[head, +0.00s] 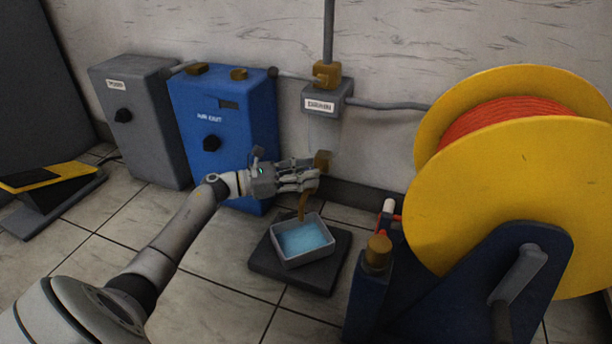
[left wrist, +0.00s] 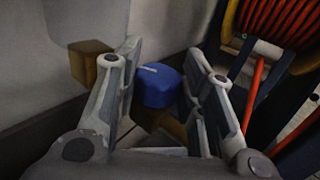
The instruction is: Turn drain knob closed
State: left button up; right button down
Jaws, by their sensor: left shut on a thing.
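The drain knob is a blue knob (left wrist: 158,86) with a short white mark on top, seen in the left wrist view on a brass fitting. My left gripper (left wrist: 166,88) is shut on it, one finger on each side. In the head view my left gripper (head: 300,178) is at the brass drain spout (head: 303,205), and its fingers hide the knob. A grey tray (head: 274,249) with light blue liquid (head: 303,238) stands below the spout. My right gripper is not in view.
A blue box with a black dial (head: 222,115) and a grey box (head: 140,120) stand against the wall at left. A dark plate (head: 328,275) lies under the tray. A large yellow reel (head: 515,185) with red hose fills the right. Tiled floor is open at front left.

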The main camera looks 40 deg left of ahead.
pick_arm(q)
jog(key=shift+w+a+m+g+h, duration=0.15)
jog(key=shift+m+g+h, duration=1.35)
jog(key=shift+g+h, duration=0.15)
jog(key=shift+m+g+h, duration=0.75)
jog(key=shift+m+g, duration=0.35)
jog(key=shift+g, duration=0.45)
jog(key=o, duration=1)
jog(key=shift+w+f, duration=0.1)
jog(key=shift+o, duration=0.2)
notch_tip(320, 180, up, 10)
jog(key=shift+r, duration=0.1)
